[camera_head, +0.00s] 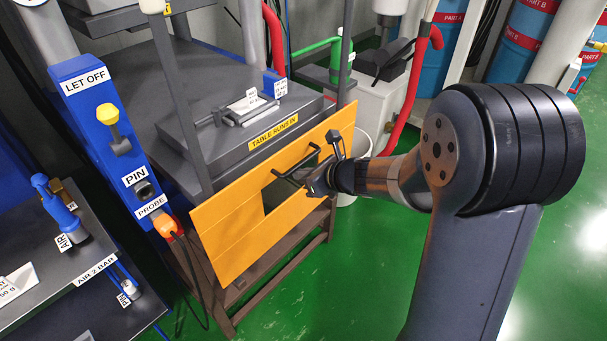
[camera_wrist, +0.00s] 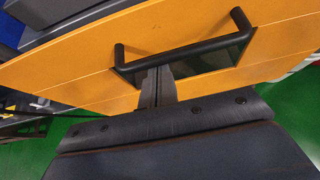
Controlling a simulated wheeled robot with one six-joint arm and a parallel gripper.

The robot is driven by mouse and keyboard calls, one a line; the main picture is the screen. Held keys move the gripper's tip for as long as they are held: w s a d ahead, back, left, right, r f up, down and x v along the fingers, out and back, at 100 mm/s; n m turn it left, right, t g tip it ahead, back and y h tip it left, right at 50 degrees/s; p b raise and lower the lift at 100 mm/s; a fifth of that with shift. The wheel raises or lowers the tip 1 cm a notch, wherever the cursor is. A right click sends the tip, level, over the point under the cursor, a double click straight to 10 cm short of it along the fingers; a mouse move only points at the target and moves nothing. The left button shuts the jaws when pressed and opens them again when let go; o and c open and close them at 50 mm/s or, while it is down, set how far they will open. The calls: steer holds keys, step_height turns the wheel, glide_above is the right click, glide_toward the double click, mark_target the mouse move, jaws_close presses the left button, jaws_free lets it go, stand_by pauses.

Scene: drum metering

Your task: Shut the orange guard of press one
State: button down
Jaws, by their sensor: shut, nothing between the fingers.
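The orange guard (camera_head: 225,225) is a flat panel with a rectangular window, low across the front of the press frame. The press table (camera_head: 205,135) above it is uncovered at the front. The guard also fills much of the wrist view (camera_wrist: 75,75). Its black bar handle (camera_wrist: 190,50) runs across the dark window there. My gripper (camera_head: 318,183) is at the guard's right part, beside the handle. In the wrist view my gripper's fingers (camera_wrist: 158,78) are together, with tips at the handle's lower edge. I cannot tell whether they touch it. Nothing shows between them.
A blue post (camera_head: 95,110) labelled LET OFF, with a yellow knob, stands left of the press. A grey bench (camera_head: 75,280) with small tools is at lower left. A white bucket (camera_head: 358,150) stands behind my gripper. Green floor is clear at front and right.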

step_height(320, 180, up, 35)
steer(key=p, duration=2.8)
steer(key=shift+w, duration=0.1)
step_height(320, 180, down, 5)
steer(key=b, duration=0.4)
steer(key=v, duration=1.1)
steer(key=shift+f, duration=0.1)
steer(key=w+a+p, duration=0.4)
steer(key=w+a, duration=0.1)
steer(key=a, duration=0.2)
steer(key=shift+w+a+f, duration=0.2)
steer(key=shift+w+f, duration=0.1)
steer(key=shift+f, duration=0.1)
